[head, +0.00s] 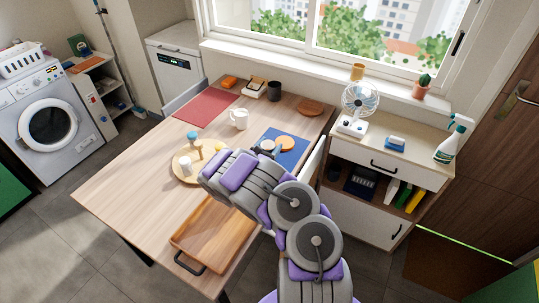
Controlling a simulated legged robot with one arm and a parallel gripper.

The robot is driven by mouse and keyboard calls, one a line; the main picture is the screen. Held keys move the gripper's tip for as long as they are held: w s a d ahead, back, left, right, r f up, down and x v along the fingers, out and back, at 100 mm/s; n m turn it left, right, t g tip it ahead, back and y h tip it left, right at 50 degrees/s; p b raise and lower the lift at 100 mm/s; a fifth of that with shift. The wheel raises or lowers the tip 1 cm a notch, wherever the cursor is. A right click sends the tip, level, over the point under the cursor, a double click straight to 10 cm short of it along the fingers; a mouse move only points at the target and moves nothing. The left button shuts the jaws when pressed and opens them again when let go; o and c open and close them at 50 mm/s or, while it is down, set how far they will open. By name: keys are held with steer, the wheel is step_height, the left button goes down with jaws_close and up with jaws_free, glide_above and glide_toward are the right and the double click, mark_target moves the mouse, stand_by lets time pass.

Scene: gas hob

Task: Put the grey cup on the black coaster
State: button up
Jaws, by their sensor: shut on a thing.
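My gripper (264,153) is over the table at the near left edge of the blue mat, its fingers partly hidden by my arm. A small pale grey round thing (267,145), probably the grey cup seen from above, is at the fingertips, and the gripper is shut on it. I cannot tell whether it touches the surface below. A dark cup (274,91) stands upright at the table's far edge. I cannot make out a black coaster for sure; a dark patch by the gripper may be it or part of the gripper.
A round tan coaster (286,143) lies on the blue mat (294,155). A white mug (239,119) stands left of the gripper. A round board (180,172) holds small items. A wooden tray (212,235) lies at the near edge. A red mat (205,107) lies at the far left.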

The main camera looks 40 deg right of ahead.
step_height(320, 180, down, 4)
steer(key=shift+r+b, duration=0.15)
steer(key=shift+b, duration=0.5)
steer(key=shift+r, duration=0.1)
steer(key=o, duration=1.2)
steer(key=shift+c, duration=0.2)
